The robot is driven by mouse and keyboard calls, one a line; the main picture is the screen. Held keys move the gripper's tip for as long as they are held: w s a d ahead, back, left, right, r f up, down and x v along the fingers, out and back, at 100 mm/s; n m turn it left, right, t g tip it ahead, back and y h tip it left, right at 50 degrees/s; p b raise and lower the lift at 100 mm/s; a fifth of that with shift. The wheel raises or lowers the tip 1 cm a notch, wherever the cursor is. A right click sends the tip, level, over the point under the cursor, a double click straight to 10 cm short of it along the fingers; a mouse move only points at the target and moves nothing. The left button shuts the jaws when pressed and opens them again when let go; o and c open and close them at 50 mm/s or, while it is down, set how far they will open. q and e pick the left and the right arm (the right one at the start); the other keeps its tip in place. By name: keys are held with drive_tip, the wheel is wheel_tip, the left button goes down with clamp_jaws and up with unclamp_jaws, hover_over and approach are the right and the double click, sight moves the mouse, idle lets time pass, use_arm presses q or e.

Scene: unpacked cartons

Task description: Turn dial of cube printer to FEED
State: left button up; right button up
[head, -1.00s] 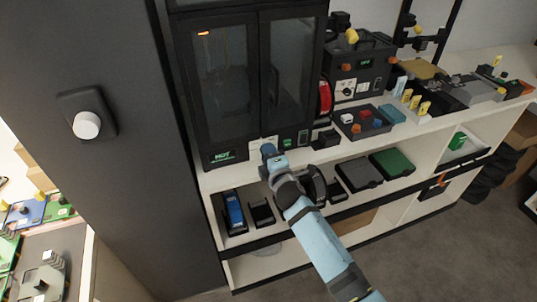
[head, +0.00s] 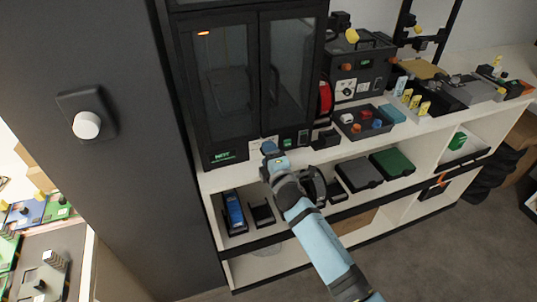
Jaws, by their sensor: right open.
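The cube printer (head: 222,105) is a tall black cabinet with two glazed doors on the white bench. Its lower front panel has a green lit label (head: 223,156) at the left, pale plates in the middle and a green switch (head: 288,142) at the right. My right gripper (head: 267,147) is at the middle of this panel, in front of the pale plate (head: 255,143). The dial is not visible; the gripper covers that part of the panel. The gap between the fingers is too small to see. My left gripper is not in view.
A dark wall panel with a white round knob (head: 87,125) stands left of the printer. A control box (head: 362,68), a red spool (head: 325,97) and a tray of coloured knobs (head: 363,121) are at the right. Bins, including a green-lidded one (head: 391,162), fill the shelf below.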

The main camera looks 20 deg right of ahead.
drive_tip(key=s, duration=1.3)
drive_tip(key=shift+s+d+b, duration=0.25)
drive_tip(key=shift+b, duration=0.1)
drive_tip(key=s+f+m+g+y+p, duration=0.1)
drive_tip(key=s+f+m+g+p, duration=0.2)
drive_tip(key=s+m+p, duration=0.3)
drive_tip(key=s+f+m+g+y+p, duration=0.1)
drive_tip(key=s+m+g+p, duration=0.3)
drive_tip(key=s+m, duration=0.5)
drive_tip(key=s+f+p, duration=0.1)
drive_tip(key=s+p, duration=0.1)
drive_tip(key=s, duration=0.3)
drive_tip(key=shift+s+a+f+y, duration=0.25)
drive_tip(key=shift+s+f+y, duration=0.05)
drive_tip(key=shift+f, duration=0.1)
